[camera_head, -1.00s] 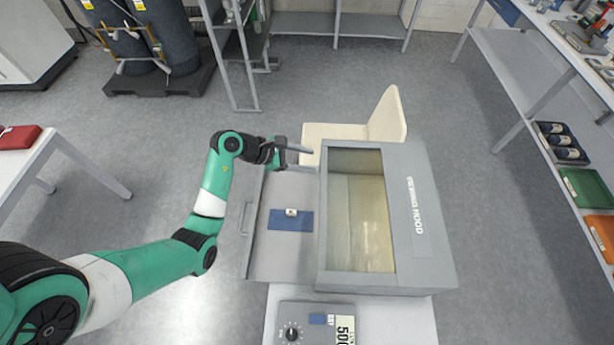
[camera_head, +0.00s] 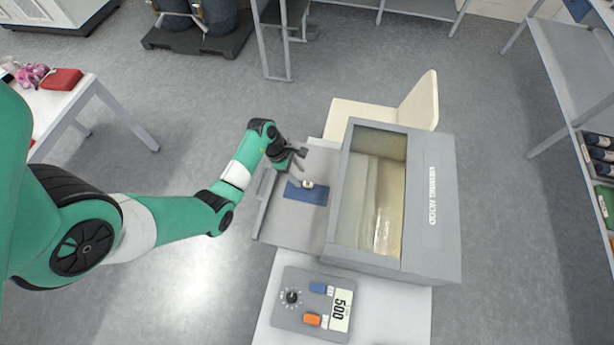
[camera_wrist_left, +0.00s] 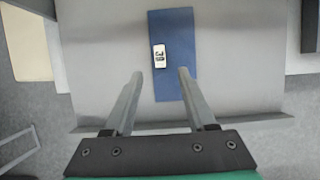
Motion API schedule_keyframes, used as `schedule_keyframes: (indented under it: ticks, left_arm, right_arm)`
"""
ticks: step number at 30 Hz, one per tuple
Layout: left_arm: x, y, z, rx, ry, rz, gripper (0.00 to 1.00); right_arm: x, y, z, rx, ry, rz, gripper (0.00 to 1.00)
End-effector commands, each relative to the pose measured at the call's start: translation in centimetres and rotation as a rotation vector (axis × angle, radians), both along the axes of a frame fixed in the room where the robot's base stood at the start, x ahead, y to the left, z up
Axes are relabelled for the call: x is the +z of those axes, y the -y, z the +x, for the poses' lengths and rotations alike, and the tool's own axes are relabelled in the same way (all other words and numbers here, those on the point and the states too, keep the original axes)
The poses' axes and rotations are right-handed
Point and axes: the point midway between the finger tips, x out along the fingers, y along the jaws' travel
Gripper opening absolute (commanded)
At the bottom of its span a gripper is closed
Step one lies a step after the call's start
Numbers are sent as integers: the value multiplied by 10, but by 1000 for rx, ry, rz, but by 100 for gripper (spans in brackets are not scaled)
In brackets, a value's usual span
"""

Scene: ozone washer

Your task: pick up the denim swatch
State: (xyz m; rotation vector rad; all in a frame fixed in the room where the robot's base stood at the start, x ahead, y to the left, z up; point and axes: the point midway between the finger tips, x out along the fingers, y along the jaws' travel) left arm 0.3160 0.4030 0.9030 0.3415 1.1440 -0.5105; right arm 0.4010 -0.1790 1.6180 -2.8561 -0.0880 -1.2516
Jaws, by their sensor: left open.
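The denim swatch (camera_head: 306,195) is a flat blue rectangle on the grey lowered flap of the viewing hood. A small white piece with dark marks (camera_head: 308,184) lies on it. In the left wrist view the swatch (camera_wrist_left: 174,86) lies beyond and between the fingers, with the white piece (camera_wrist_left: 159,56) on its left side. My left gripper (camera_head: 298,161) is open and empty, just above and to the left of the swatch; in the wrist view its two fingers (camera_wrist_left: 160,72) are spread apart. It appears apart from the cloth. My right gripper is not in view.
The grey viewing hood (camera_head: 432,205) stands directly right of the swatch, its raised side walls close by. A control box (camera_head: 300,290) with a dial and display sits in front. A cream chair (camera_head: 417,98) stands behind. Open floor lies left of the flap.

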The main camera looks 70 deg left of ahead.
Motion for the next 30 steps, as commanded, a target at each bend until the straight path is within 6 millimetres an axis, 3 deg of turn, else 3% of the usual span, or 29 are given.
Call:
schedule_keyframes:
  ticks: [6, 15, 25, 30]
  left_arm:
    - [-37, 10, 13, -3, -2, -1, 56]
    - [-42, 12, 16, 0, 0, 0, 56]
    - [-42, 12, 16, 0, 0, 0, 0]
    - [-42, 12, 16, 0, 0, 0, 0]
  right_arm:
    - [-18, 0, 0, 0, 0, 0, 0]
    - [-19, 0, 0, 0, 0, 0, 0]
    - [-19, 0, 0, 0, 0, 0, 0]
    - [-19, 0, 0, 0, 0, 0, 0]
